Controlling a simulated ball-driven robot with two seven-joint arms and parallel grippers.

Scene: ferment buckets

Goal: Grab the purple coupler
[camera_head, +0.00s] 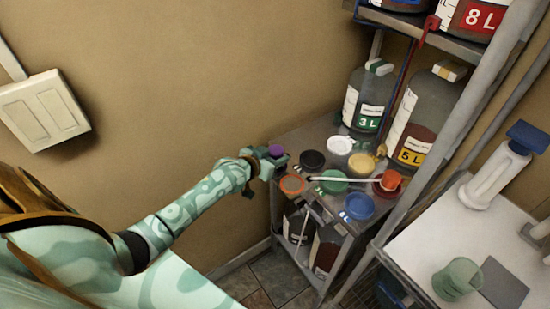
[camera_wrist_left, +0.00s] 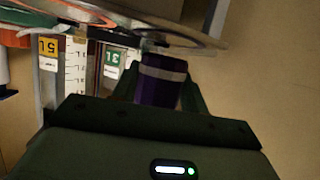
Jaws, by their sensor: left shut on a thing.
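The purple coupler (camera_head: 276,150) is at the tip of my left gripper (camera_head: 272,160), at the left edge of the shelf unit top. In the left wrist view the coupler (camera_wrist_left: 162,88) is a dark purple cylinder with a pale grey band, between the two green fingers of my left gripper (camera_wrist_left: 160,95). The gripper is shut on it. The fingers hide part of its sides, and its lower end is hidden behind the gripper body. My right gripper is in neither view.
The shelf top (camera_head: 318,145) holds several coloured round lids or cups, including an orange-rimmed one (camera_head: 292,184) and a black one (camera_head: 311,160) close to the gripper. A 3 L jug (camera_head: 368,95) and a 5 L jug (camera_head: 425,110) stand behind. The wall to the left is bare except for a switch.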

